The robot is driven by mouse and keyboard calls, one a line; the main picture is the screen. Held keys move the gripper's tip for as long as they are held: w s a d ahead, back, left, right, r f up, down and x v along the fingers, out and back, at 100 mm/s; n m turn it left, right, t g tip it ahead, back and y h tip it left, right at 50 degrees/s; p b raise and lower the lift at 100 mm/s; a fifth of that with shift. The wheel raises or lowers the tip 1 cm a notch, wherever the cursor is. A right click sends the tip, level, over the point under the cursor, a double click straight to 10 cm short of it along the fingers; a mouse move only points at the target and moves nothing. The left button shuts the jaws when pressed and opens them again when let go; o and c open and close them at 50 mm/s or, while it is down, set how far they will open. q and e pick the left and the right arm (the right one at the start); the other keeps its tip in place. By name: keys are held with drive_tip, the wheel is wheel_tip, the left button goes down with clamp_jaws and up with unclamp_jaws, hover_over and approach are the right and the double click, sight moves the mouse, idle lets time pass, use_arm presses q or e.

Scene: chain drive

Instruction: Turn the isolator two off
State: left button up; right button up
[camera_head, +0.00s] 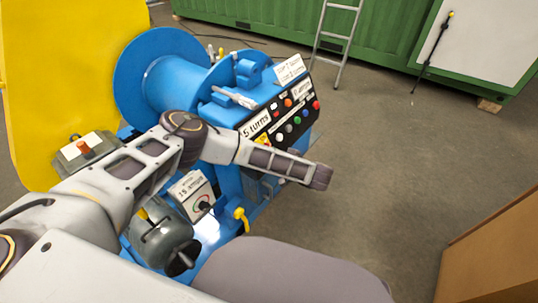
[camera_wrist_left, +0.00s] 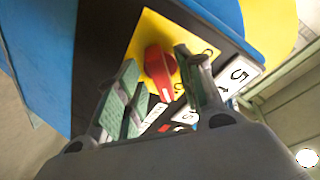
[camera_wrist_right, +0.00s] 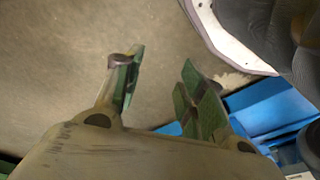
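A red rotary switch knob (camera_wrist_left: 160,72) sits on a square yellow plate (camera_wrist_left: 150,28) on a dark panel in the left wrist view. I cannot read a label naming it isolator two. My left gripper (camera_wrist_left: 156,58) is open, with one green-padded finger on each side of the knob; whether they touch it I cannot tell. In the head view only a sliver of the yellow plate (camera_head: 263,142) shows; my left arm hides the knob, and my left gripper is not seen there. My right gripper (camera_wrist_right: 158,65) is open and empty above bare floor.
The blue machine (camera_head: 175,80) carries a drum and a panel of coloured buttons (camera_head: 297,120). A grey box with an orange-red knob (camera_head: 82,147) and a dial box (camera_head: 192,195) stand nearby. A ladder (camera_head: 335,35) leans behind.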

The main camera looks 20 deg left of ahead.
use_arm(q)
drive_tip(key=shift+w+a+f, duration=0.1)
drive_tip(key=shift+w+a, duration=0.05)
drive_tip(key=shift+a, duration=0.15)
drive_tip(key=shift+c, duration=0.5)
clamp_jaws()
